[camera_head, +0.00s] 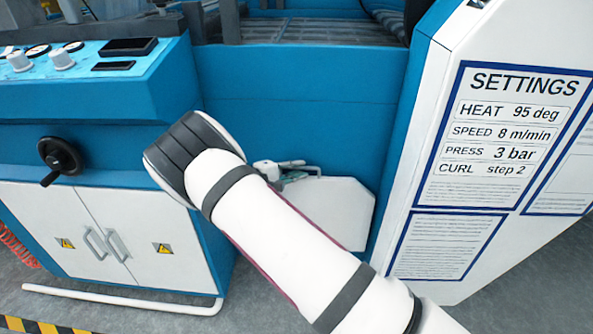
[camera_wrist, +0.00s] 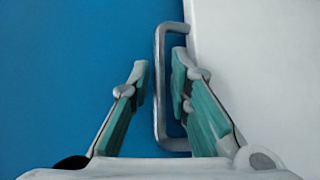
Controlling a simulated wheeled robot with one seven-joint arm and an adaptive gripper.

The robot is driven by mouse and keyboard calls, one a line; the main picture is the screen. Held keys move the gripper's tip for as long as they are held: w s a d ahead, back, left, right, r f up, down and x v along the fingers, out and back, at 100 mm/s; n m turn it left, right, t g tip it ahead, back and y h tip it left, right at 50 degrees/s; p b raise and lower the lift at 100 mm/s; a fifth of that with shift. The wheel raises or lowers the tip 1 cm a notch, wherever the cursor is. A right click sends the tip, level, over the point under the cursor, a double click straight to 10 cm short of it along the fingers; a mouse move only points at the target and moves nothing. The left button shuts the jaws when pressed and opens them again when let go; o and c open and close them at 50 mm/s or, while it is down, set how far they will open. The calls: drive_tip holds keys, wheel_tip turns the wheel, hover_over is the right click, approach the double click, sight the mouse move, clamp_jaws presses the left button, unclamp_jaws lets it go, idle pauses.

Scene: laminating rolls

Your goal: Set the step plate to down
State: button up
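The step plate (camera_head: 343,212) is a white panel at the low front of the blue machine, partly hidden behind my arm. It looks folded up flat against the blue front. In the wrist view the plate (camera_wrist: 262,70) fills the right side, and a grey bar handle (camera_wrist: 159,100) runs along its edge. My gripper (camera_wrist: 160,72) is open, with its green-padded fingers on either side of the handle. The right finger is very close to the bar; I cannot tell if it touches. In the head view my gripper (camera_head: 291,176) is mostly hidden by my arm at the plate's upper left.
A white cabinet (camera_head: 133,262) with a black handwheel (camera_head: 60,158) stands at left, with a white floor-level rail (camera_head: 120,298) before it. A white settings panel (camera_head: 445,185) reading "CURL step 2" stands close at right. Grey floor lies below the plate.

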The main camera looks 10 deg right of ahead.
clamp_jaws()
drive_tip(key=shift+s, duration=0.1)
